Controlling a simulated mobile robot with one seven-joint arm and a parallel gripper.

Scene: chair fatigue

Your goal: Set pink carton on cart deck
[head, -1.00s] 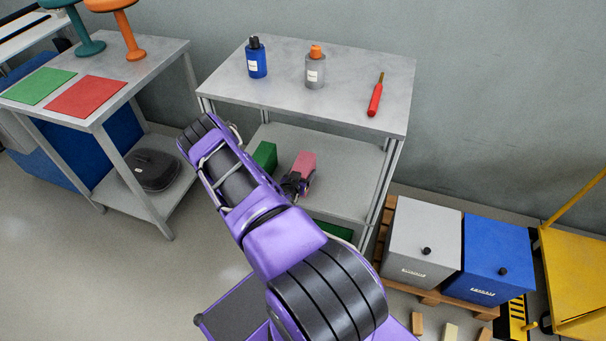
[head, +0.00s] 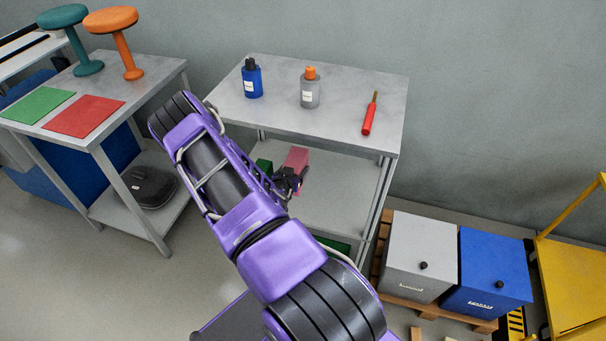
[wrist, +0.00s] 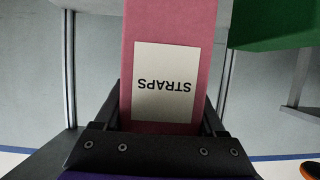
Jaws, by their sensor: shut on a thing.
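The pink carton (head: 296,157) is at the lower shelf of the grey metal table, under its top. In the wrist view the carton (wrist: 170,22) stands between the two dark fingers, with a white label reading STRAPS upside down. My gripper (head: 291,178) is shut on the carton; the fingers also show in the wrist view (wrist: 166,98). I cannot tell whether the carton touches the shelf. A yellow cart (head: 575,285) with a flat deck and slanting handle is at the right edge, partly cut off.
A green box (head: 264,165) is just left of the carton, partly behind my arm; it also shows in the wrist view (wrist: 270,22). The table top (head: 340,125) overhangs the shelf (head: 345,190). A grey bin (head: 420,255) and blue bin (head: 490,270) stand between table and cart.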

